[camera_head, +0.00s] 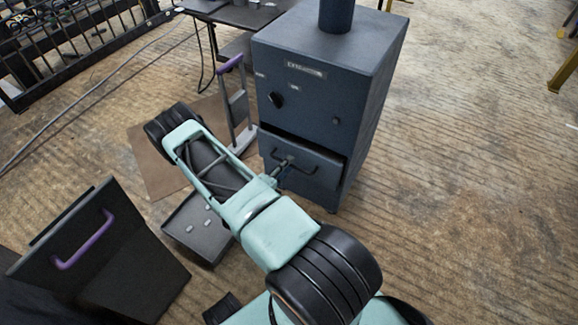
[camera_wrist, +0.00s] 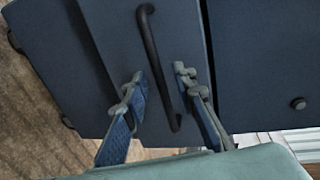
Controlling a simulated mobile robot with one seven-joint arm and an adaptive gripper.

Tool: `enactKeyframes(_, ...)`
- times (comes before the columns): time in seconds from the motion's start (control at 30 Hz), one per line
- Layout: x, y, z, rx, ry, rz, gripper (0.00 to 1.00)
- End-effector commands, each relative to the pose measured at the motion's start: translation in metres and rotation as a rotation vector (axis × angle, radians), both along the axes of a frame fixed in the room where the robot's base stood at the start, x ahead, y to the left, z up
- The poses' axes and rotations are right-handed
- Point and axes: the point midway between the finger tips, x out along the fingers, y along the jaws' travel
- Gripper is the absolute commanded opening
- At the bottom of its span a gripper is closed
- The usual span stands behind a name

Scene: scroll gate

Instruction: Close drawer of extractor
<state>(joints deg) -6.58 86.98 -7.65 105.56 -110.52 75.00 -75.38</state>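The extractor (camera_head: 310,90) is a dark blue-grey cabinet with a pipe on top. Its drawer (camera_head: 318,178) is low on the front and juts out a little, with a dark gap along its top edge. In the wrist view the drawer front (camera_wrist: 110,40) fills the middle. Its black bar handle (camera_wrist: 150,45) also shows in the head view (camera_head: 302,170). My gripper (camera_wrist: 158,84) is open, with one finger on each side of the handle's lower part in the wrist view. I cannot tell whether either finger touches it. In the head view my gripper (camera_head: 284,165) is at the handle's left part.
A purple-handled cart (camera_head: 236,110) stands close left of the extractor. A low dark tray (camera_head: 195,232) with small pieces lies below my arm. A black bin with a purple handle (camera_head: 88,240) is at lower left. Floor right of the extractor is clear.

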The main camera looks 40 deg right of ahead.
Motion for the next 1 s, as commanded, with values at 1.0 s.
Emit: enactKeyframes(1.0, 0.0061, -0.0146, -0.0025, -0.001, 0.000, 0.000, 0.00)
